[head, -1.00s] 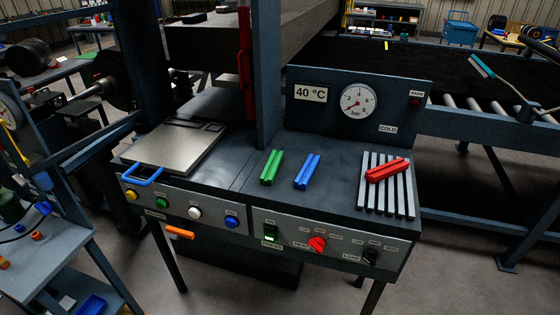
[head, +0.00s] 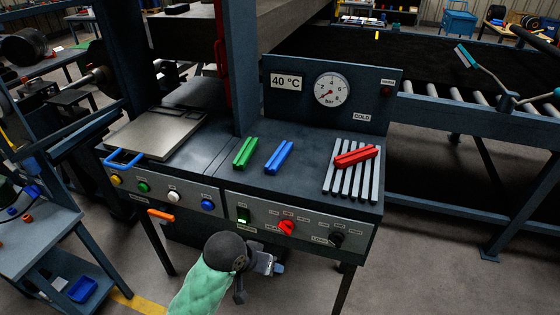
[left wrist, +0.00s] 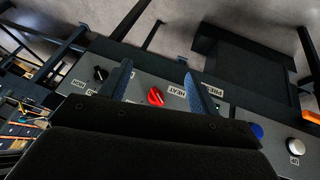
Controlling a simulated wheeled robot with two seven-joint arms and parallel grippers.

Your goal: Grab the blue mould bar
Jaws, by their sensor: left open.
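The blue mould bar (head: 279,156) lies on the dark top of the press bench, right of the green mould bar (head: 245,153). A red mould bar (head: 356,156) lies across the slatted rack (head: 340,182). My left gripper (head: 270,265) is in front of the bench, below the control panel and apart from the blue bar. In the left wrist view, its two blue fingers (left wrist: 157,72) are spread and empty, with the red knob (left wrist: 155,96) showing between them. The blue bar does not show in that view. My right gripper is not in view.
The control panel (head: 260,215) has buttons and knobs along the bench front. A gauge panel (head: 305,90) stands behind the bars. A blue upright post (head: 243,70) rises behind the green bar. A metal plate with a blue handle (head: 123,158) is at left.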

